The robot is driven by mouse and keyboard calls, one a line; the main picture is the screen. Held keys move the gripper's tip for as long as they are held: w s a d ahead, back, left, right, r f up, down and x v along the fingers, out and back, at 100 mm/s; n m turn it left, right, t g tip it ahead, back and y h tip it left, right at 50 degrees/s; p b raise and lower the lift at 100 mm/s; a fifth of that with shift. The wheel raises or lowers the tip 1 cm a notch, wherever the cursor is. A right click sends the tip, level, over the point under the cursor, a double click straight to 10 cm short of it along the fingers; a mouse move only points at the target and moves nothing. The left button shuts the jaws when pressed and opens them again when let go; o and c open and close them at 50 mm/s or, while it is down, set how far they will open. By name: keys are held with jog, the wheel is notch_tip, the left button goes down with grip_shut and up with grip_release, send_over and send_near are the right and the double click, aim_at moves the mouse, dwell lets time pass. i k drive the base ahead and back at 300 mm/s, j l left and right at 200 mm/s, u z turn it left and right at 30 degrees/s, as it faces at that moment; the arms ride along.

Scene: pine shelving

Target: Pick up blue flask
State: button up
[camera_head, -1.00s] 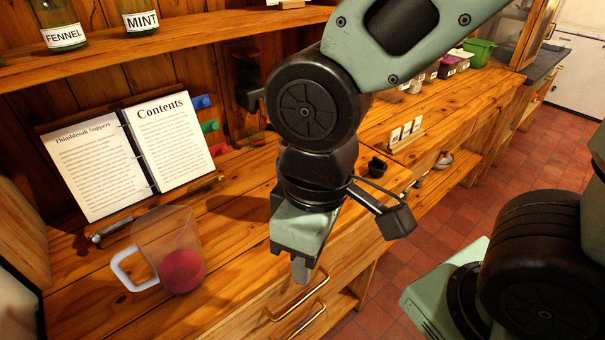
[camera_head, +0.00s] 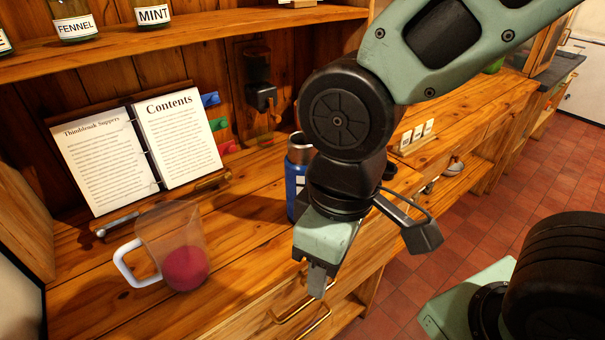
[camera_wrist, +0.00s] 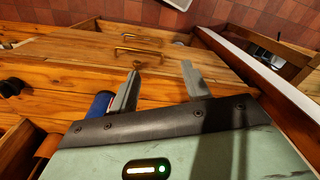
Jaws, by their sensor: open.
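The blue flask (camera_head: 292,180) stands upright on the wooden counter in the head view, with a silver top. My arm and wrist hide its right side. In the wrist view a small part of the blue flask (camera_wrist: 99,104) shows just left of the left finger, outside the jaws. My gripper (camera_head: 318,282) points down near the counter's front edge, in front of and right of the flask. In the wrist view my gripper (camera_wrist: 160,82) is open, with nothing between its fingers.
A clear jug (camera_head: 165,240) with a dark red ball inside stands at left on the counter. An open recipe book (camera_head: 130,150) leans on a stand behind it. Drawers with brass handles (camera_head: 300,318) lie below the front edge. A shelf with jars (camera_head: 75,25) is above.

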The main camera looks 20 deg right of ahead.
aim_at(301, 153)
jog(key=k+j+z, duration=0.1)
jog(key=j+z, duration=0.15)
jog(key=j, duration=0.15)
jog(key=k+j+z, duration=0.2)
jog(key=j, duration=0.25)
jog(key=j+z, duration=0.25)
jog(key=j, duration=0.15)
jog(key=k, duration=0.05)
